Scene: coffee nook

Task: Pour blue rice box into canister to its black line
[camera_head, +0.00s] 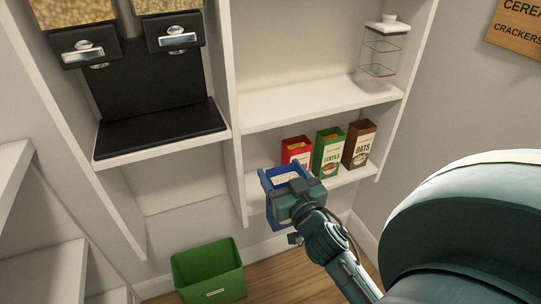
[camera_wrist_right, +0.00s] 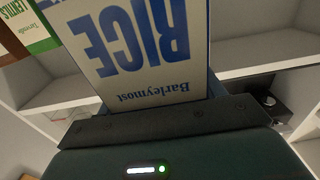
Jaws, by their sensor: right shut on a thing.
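The blue rice box (camera_head: 267,182) is held by my right gripper (camera_head: 287,192) in front of the lower shelf. Its top looks open, with pale contents showing, and it stands roughly upright. In the right wrist view the box (camera_wrist_right: 145,45) fills the top middle, its "RICE Barleymost" label upside down. The clear canister (camera_head: 379,58) stands at the right end of the upper shelf with a white lid (camera_head: 387,26) on it. A dark line and a reddish line run around it, and it looks empty. My left gripper is not in view.
Red (camera_head: 297,149), green lentils (camera_head: 328,155) and brown oats (camera_head: 359,146) boxes stand on the lower shelf (camera_head: 340,180). The upper shelf (camera_head: 300,103) is clear left of the canister. Dispensers (camera_head: 85,45) hang at left. A green bin (camera_head: 209,272) is on the floor.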

